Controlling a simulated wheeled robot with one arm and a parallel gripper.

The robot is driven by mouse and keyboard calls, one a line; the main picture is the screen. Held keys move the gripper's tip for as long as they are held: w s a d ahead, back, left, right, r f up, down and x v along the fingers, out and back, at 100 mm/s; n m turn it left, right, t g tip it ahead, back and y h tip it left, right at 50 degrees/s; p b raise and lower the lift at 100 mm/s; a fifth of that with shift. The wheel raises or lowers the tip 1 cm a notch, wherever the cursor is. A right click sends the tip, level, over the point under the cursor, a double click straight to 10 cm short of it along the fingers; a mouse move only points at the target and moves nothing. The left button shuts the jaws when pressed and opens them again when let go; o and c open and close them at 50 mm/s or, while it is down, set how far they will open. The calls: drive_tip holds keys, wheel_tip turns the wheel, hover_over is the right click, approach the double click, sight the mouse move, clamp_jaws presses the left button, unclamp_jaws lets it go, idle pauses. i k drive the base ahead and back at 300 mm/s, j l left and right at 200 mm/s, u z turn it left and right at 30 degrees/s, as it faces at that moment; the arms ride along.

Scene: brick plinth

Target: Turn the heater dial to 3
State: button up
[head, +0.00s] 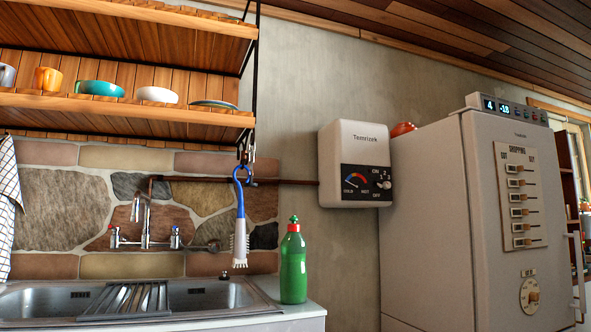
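The heater (353,140) is a white box marked "Temrizek" on the grey wall, right of the sink and left of the tall cabinet. Its black panel (366,184) carries a blue-to-red COLD/HOT gauge (356,180). The small light heater dial (386,185) sits at the panel's right side, beside small numbers, with ON above and OFF below. The dial is too small to tell which mark it points to. My gripper is not in view.
A tall pale cabinet (425,215) with sliders and a round knob (531,295) stands close right of the heater. A green bottle (293,268) stands on the counter below, beside the sink (125,300). A shelf with cups (125,105) is at upper left.

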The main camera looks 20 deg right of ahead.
sight(387, 186)
drive_tip(key=i+l+z, duration=0.1)
drive_tip(key=i+l, duration=0.15)
drive_tip(key=l, duration=0.25)
drive_tip(key=i+l+z, duration=0.1)
drive_tip(key=i+l, duration=0.15)
drive_tip(key=l, duration=0.2)
drive_tip(key=i+l+z, duration=0.1)
drive_tip(key=i+l, duration=0.2)
drive_tip(key=l, duration=0.15)
